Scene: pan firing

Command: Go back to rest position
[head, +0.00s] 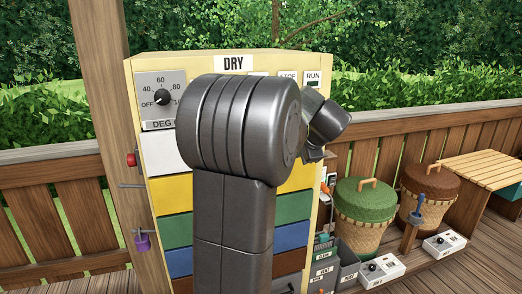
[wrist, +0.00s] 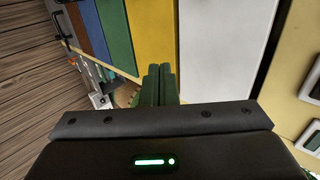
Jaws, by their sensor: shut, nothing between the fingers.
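My gripper (wrist: 159,84) shows in the wrist view as two dark green fingers pressed together, with nothing between them. It is in front of the cream cabinet marked DRY (head: 190,66), and the view is turned sideways. Beyond the fingers are the cabinet's yellow panel (wrist: 148,35) and white panel (wrist: 215,50). I cannot tell whether the fingertips touch anything. In the head view my thick grey arm covers the middle of the cabinet, and the fingers are not visible there. The dial (head: 162,97) has its pointer near OFF.
Right of the cabinet stand a green-lidded basket (head: 363,220) and a brown-lidded one (head: 432,190). White control boxes (head: 381,270) sit on the deck beside them. A slatted wooden table (head: 485,170) is at far right.

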